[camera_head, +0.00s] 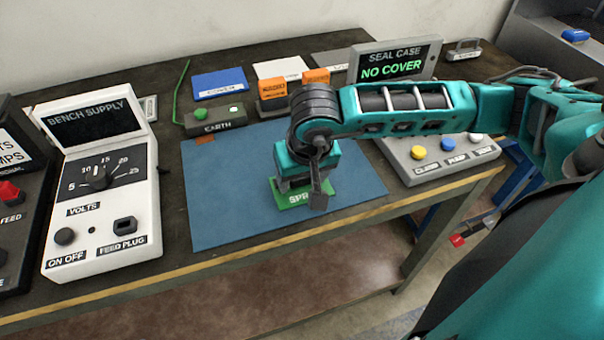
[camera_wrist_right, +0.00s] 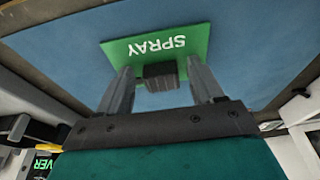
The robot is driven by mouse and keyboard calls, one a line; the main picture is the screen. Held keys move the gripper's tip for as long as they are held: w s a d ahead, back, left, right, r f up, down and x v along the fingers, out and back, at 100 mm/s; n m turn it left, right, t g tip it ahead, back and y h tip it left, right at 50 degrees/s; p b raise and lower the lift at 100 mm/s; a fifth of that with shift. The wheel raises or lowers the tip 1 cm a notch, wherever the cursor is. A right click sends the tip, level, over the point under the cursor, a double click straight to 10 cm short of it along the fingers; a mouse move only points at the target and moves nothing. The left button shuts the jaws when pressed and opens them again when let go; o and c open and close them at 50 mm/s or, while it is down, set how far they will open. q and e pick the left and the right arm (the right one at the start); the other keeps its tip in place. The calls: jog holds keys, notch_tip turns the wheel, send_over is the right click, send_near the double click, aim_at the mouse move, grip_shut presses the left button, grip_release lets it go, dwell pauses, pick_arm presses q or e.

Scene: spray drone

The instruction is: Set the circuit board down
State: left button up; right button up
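The green circuit board (camera_head: 286,204), marked SPRAY, appears to lie flat on the blue mat (camera_head: 225,210), near its front right part. The board also shows in the right wrist view (camera_wrist_right: 125,50), with a dark block (camera_wrist_right: 160,76) standing on it. My right gripper (camera_wrist_right: 158,80) points down over the board. Its two fingers stand on either side of the dark block, with a narrow gap on each side, so it looks open. In the head view my right wrist hides much of the board and the fingertips. My left gripper is not in view.
The white bench supply (camera_head: 100,190) stands left of the mat. The EARTH box (camera_head: 214,121) and orange blocks (camera_head: 273,88) are behind it. The grey seal case (camera_head: 395,65), reading NO COVER, is at the right. The mat's left half is clear.

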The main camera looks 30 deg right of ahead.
jog(key=shift+r, duration=0.1)
jog(key=shift+r+p, duration=0.2)
jog(key=shift+p, duration=0.1)
jog(key=v, duration=1.1)
jog(key=shift+r, duration=0.4)
